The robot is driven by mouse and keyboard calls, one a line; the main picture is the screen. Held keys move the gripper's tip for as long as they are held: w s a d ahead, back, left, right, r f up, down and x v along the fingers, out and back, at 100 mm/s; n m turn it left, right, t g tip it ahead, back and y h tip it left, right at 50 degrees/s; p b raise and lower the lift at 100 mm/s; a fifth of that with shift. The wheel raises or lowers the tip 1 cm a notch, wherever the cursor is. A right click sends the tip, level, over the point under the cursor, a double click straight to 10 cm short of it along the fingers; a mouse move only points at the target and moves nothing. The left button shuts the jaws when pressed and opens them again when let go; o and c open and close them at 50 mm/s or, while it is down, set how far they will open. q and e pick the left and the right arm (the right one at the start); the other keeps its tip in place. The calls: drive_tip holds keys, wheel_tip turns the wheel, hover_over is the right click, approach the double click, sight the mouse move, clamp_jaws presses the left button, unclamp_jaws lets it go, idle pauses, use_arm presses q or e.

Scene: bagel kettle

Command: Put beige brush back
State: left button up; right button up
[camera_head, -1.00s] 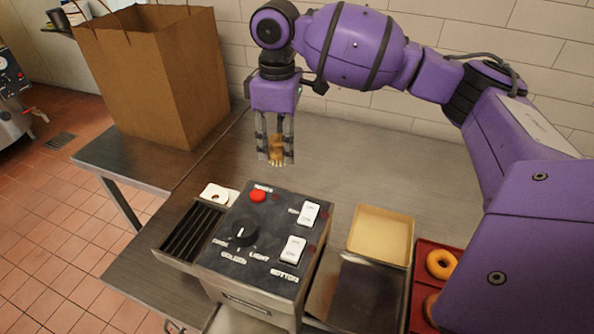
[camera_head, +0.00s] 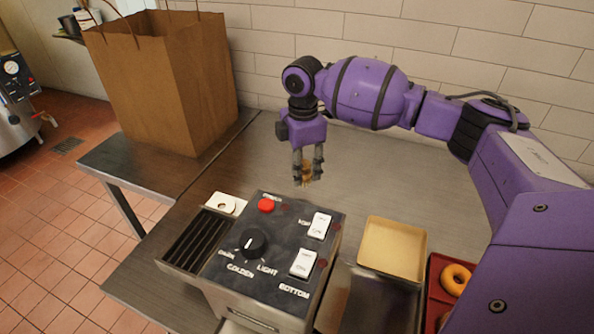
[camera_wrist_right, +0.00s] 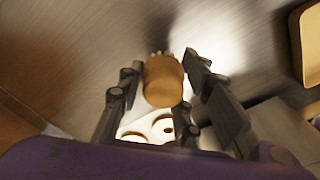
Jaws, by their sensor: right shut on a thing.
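The beige brush (camera_wrist_right: 163,82) sits between the fingers of my right gripper in the right wrist view, with pale bristles at its far end. My right gripper (camera_head: 308,176) is shut on it and hangs fingers-down over the metal table (camera_head: 260,165), behind the toaster. In the head view the fingers hide most of the brush, and only a small tan part shows. My left gripper is not in view.
The toaster (camera_head: 285,232) with a red button and a dial stands in front of my right gripper. A beige tray (camera_head: 393,250) lies to the right, near a red tray (camera_head: 432,290) with bagels. A paper bag (camera_head: 165,90) stands at the left. The table's back right is clear.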

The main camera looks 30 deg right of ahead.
drive_tip(key=shift+f, duration=1.95)
drive_tip(key=shift+f, duration=0.1)
drive_tip(key=o, duration=1)
wheel_tip(320, 180, up, 12)
drive_tip(key=shift+r, duration=0.15)
